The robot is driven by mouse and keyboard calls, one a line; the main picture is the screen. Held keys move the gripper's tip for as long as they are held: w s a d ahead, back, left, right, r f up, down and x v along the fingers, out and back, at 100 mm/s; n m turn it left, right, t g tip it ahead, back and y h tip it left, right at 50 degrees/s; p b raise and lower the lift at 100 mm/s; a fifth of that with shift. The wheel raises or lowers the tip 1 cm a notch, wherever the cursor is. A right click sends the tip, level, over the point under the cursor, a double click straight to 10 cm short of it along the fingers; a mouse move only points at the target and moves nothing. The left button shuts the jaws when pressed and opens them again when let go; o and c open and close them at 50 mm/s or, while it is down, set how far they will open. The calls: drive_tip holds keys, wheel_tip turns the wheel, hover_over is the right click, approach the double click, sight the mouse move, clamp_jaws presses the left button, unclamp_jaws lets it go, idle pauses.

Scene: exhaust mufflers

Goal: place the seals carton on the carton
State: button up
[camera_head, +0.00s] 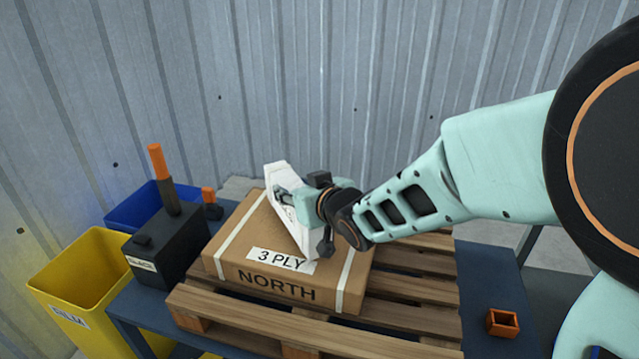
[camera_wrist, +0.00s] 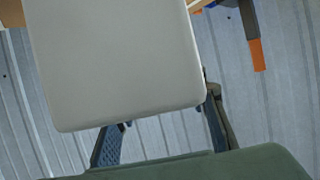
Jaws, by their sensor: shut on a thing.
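The white box, which I take to be the seals carton (camera_head: 277,174), is in my gripper (camera_head: 292,199) over the brown carton. It stands tilted in the head view, and its lower end is close to the carton's top; I cannot tell whether they touch. In the wrist view the white box (camera_wrist: 120,60) fills the upper middle, with the blue-grey fingers of my gripper (camera_wrist: 160,135) on either side of its near end. The brown carton (camera_head: 236,250) is marked "3 PLY" and "NORTH", has white tape strips, and lies on a wooden pallet.
The wooden pallet (camera_head: 400,314) rests on a blue table (camera_head: 490,285). A black box with an orange-tipped handle (camera_head: 170,240) stands left of the carton. A yellow bin (camera_head: 80,275) and a blue bin (camera_head: 135,208) are farther left. A corrugated wall is behind.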

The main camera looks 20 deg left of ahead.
wheel_tip(320, 180, down, 2)
drive_tip(key=shift+a+f+b, duration=0.1)
drive_tip(key=shift+b, duration=0.2)
drive_tip(key=shift+s, duration=0.1)
drive_tip(key=shift+f, duration=0.1)
drive_tip(key=o, duration=1.4)
drive_tip(key=shift+r, duration=0.25)
drive_tip(key=p+v, duration=0.5)
drive_tip(key=v, duration=0.7)
